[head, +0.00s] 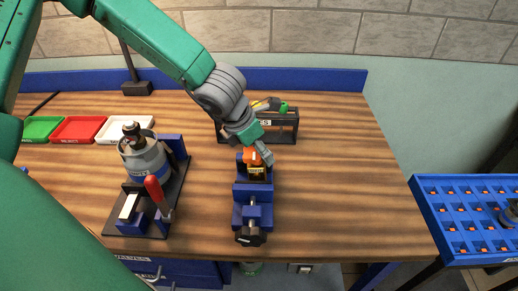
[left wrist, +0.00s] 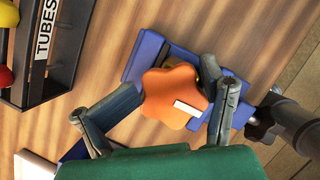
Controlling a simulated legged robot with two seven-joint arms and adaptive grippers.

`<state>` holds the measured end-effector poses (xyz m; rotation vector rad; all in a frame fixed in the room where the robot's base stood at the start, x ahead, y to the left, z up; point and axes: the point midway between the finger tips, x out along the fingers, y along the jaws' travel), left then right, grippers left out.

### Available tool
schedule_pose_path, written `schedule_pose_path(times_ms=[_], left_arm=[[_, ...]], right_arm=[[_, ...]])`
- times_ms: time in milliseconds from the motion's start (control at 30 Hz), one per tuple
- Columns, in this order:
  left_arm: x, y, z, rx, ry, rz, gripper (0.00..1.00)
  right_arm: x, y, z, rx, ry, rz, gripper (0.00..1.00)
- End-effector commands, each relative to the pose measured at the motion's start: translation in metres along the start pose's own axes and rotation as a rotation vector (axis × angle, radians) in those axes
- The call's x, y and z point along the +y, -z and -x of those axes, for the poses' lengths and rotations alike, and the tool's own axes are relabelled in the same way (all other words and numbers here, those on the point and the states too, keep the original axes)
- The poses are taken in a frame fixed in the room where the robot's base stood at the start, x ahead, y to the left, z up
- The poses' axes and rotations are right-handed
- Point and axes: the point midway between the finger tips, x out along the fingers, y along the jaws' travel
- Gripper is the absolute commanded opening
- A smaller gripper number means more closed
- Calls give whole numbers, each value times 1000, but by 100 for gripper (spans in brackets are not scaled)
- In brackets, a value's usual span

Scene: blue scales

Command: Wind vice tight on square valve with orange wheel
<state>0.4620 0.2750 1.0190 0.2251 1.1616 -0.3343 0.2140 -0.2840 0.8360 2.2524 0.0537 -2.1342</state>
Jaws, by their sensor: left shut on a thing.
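The blue vice (head: 252,213) stands on the wooden bench, with its dark knob (head: 250,237) at the near end. The valve (head: 257,172), a small dark and yellowish body, sits at the far end of the vice between its jaws; whether they press on it I cannot tell. Its orange wheel (head: 250,156) is on top and shows large in the left wrist view (left wrist: 165,100), with a white mark. My left gripper (left wrist: 172,92) is shut on the orange wheel, one finger on each side. It partly hides the valve in the head view. My right gripper is not in view.
A dark tubes rack (head: 284,125) stands just behind the vice. A grey canister (head: 146,160) on a black-based fixture with a red handle (head: 157,194) is to the left. Green, red and white trays (head: 80,128) lie farther left. A blue crate (head: 428,203) is off the bench's right side. The bench right of the vice is clear.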

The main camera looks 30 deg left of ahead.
Motion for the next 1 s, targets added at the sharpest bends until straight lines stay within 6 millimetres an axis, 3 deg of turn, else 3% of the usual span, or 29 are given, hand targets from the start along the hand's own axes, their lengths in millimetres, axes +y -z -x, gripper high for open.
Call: schedule_pose_path(times_ms=[267, 300, 367, 1000], left_arm=[[4, 4, -3, 9, -8, 2, 16], [4, 3, -3, 9, -8, 2, 78], [4, 3, -3, 8, -7, 2, 99], [0, -1, 10, -3, -6, -1, 100]], right_arm=[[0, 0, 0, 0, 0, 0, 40], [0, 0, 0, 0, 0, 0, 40], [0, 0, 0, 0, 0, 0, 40], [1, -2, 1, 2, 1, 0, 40]])
